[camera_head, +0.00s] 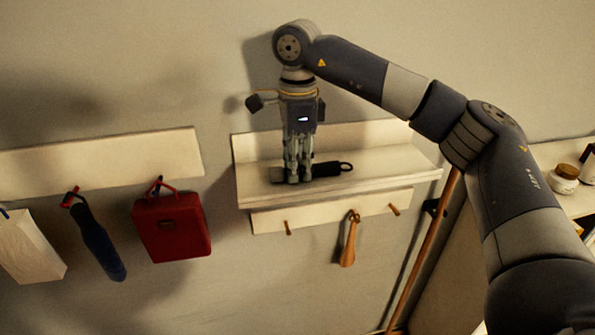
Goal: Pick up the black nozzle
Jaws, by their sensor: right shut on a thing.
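The black nozzle (325,169) lies on a cream wall shelf (395,172), with a ring-shaped end pointing right. My right gripper (297,178) points straight down over the shelf and is shut on the nozzle near its left part. The fingers hide the part of the nozzle between them. Whether the nozzle is still touching the shelf cannot be told. My left gripper is not in view.
To the left, a wall rail (100,160) carries a red case (172,226), a dark blue item (97,240) and a white bag (28,246). Jars (565,178) stand at the right. A wooden pole (428,245) leans below.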

